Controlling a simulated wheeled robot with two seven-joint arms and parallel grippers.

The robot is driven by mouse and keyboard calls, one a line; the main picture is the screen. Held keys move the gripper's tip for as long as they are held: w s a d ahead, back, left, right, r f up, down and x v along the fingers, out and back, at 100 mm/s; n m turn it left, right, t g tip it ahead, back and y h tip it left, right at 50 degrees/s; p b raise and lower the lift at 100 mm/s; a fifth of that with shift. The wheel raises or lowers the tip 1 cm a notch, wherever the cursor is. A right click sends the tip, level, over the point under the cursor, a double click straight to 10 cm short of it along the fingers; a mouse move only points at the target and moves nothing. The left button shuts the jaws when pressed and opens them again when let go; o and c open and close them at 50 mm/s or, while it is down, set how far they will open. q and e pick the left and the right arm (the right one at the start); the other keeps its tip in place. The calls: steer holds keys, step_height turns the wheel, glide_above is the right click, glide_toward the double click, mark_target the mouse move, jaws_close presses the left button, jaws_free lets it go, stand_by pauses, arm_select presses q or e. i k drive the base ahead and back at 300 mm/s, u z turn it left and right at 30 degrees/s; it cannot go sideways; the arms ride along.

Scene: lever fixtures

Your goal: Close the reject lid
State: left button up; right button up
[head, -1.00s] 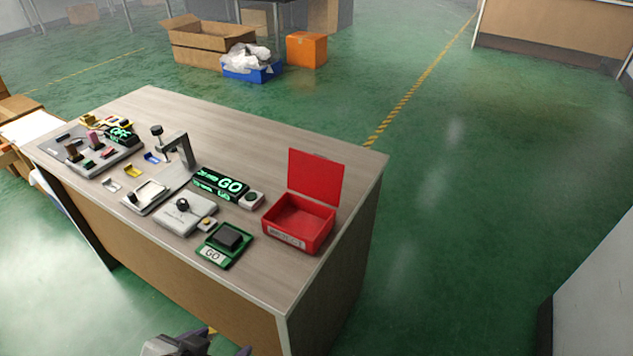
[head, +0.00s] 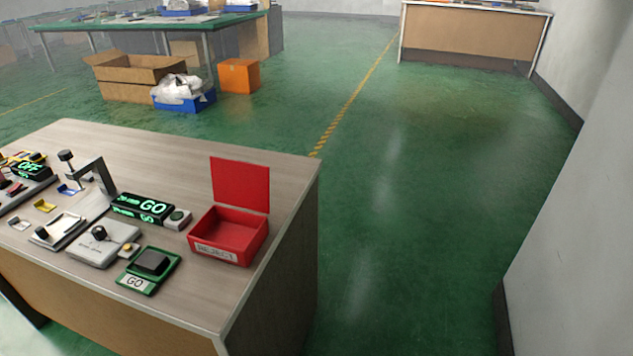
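The red reject box (head: 228,250) sits on the table near its right end, with a white label reading REJECT on its front. Its red lid (head: 241,184) stands open, roughly upright at the back edge of the box. The inside of the box looks empty. Neither of my grippers shows in the head view now.
Left of the box are a lit GO display (head: 143,207), a green-framed GO pad (head: 150,269), a grey fixture with a black knob (head: 103,244) and a lever stand (head: 95,176). The wooden tabletop (head: 215,300) is bare in front of the box. Green floor lies right of the table.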

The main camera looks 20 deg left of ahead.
mark_target(239, 183)
steer(key=z, duration=0.15)
steer(key=i, duration=2.55)
steer(key=u, duration=3.85)
